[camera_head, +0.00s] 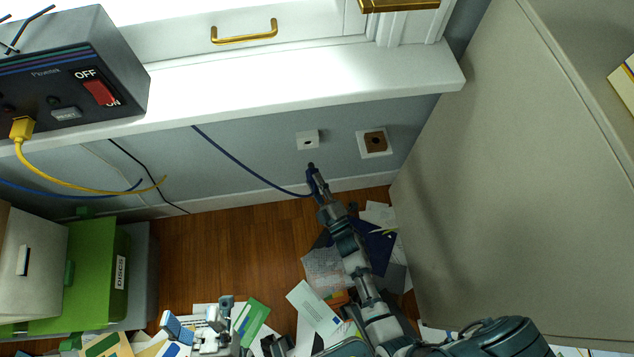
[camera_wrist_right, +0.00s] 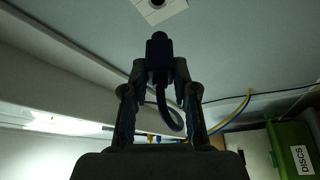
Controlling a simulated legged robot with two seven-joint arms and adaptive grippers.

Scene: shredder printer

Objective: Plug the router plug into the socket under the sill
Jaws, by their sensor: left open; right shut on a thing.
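The dark router plug (camera_wrist_right: 158,46) is in my right gripper (camera_head: 317,184), upright between its fingertips in the right wrist view (camera_wrist_right: 159,72). In the head view the plug's tip (camera_head: 311,166) is just below a small white socket (camera_head: 307,140), apart from it. A second socket (camera_head: 375,142), brown in a white frame, is to its right. One white socket plate with a dark hole (camera_wrist_right: 158,4) is cut off in the wrist view. A dark blue cable (camera_head: 245,168) runs from under the sill to the plug. My left gripper (camera_head: 222,312) is open, low over papers.
The black router (camera_head: 75,75) with a red switch stands on the white sill (camera_head: 300,88). Yellow and blue cables hang at left. A green DISCS box (camera_head: 92,268) stands at left, a large beige cabinet (camera_head: 500,180) at right. Papers (camera_head: 318,305) litter the floor.

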